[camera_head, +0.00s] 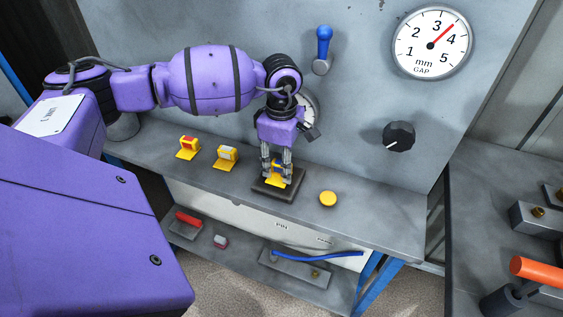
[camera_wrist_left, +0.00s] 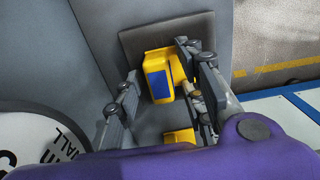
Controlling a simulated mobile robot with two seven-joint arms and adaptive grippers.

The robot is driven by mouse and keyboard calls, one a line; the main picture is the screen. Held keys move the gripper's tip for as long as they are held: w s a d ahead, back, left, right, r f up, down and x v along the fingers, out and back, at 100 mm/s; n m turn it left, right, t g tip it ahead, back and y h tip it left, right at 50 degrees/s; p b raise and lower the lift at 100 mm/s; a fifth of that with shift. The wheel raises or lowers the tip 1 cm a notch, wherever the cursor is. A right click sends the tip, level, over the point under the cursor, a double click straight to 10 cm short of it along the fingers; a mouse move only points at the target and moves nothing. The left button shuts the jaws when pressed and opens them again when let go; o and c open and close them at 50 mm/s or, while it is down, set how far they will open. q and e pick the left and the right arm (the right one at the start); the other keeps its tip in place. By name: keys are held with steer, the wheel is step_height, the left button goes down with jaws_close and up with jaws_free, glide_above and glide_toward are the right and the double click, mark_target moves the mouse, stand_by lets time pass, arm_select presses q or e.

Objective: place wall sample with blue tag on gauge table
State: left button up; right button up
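The wall sample with the blue tag (camera_wrist_left: 161,83) is yellow and stands on the dark square plate of the gauge table (camera_wrist_left: 140,42). In the head view the sample (camera_head: 275,180) shows low between my left fingers, its tag not readable, on the dark plate (camera_head: 264,194). My left gripper (camera_head: 276,172) points down over the plate, one finger on each side of the sample. In the wrist view the left gripper (camera_wrist_left: 162,62) looks open, with a small gap beside the sample; contact on the other side is hard to tell. My right gripper is not in view.
Yellow samples with a red tag (camera_head: 188,144) and a white tag (camera_head: 226,154) stand left on the bench. A yellow button (camera_head: 328,198) is right of the plate. A gap dial (camera_head: 432,43), black knob (camera_head: 399,136) and blue lever (camera_head: 323,48) are on the panel behind.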

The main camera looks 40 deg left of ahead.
mark_target(280, 162)
arm_select(q)
steer(key=shift+r, duration=0.1)
step_height(280, 162, up, 12)
steer(key=shift+r, duration=0.15)
stand_by(0.5)
steer(key=shift+a, duration=0.1)
